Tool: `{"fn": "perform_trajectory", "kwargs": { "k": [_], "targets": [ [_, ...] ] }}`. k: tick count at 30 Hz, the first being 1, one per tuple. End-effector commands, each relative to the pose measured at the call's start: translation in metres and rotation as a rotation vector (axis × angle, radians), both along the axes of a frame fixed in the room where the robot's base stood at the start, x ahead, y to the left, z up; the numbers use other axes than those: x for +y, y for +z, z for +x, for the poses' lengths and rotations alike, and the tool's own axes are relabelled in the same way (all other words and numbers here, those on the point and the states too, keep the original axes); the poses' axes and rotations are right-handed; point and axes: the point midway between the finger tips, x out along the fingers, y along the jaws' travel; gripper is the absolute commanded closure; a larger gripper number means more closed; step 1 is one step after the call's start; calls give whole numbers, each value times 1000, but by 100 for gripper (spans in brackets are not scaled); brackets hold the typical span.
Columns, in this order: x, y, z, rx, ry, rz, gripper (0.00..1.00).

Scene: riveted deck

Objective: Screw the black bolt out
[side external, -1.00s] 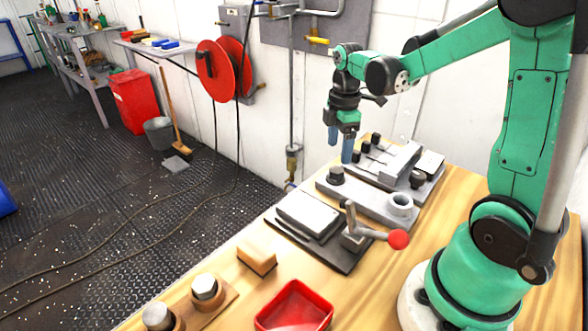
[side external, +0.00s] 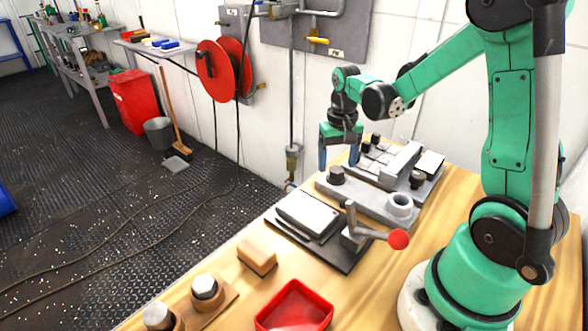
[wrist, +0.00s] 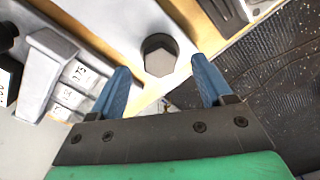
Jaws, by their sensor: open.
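The black bolt (side external: 336,175) stands upright in the left end of a grey metal plate (side external: 358,202) on the wooden bench. In the wrist view the bolt's hexagonal head (wrist: 160,55) lies ahead of and between my blue fingertips. My gripper (side external: 338,160) is open and empty, with its blue fingers pointing down just above and behind the bolt in the side view. The wrist view shows the two fingers (wrist: 160,85) spread wide, apart from the bolt.
A grey ring (side external: 401,203) stands at the plate's other end. Behind is a fixture with blocks (side external: 398,163); in front are a vise with a red-knobbed handle (side external: 398,239), a wooden block (side external: 257,255) and a red tray (side external: 293,308).

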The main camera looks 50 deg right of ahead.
Motion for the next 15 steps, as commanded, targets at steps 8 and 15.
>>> {"fn": "perform_trajectory", "kwargs": {
  "k": [8, 15],
  "targets": [
    [0, -17, 0, 0, 1, 0, 27],
    [0, -17, 0, 0, 2, 0, 39]
  ]
}}
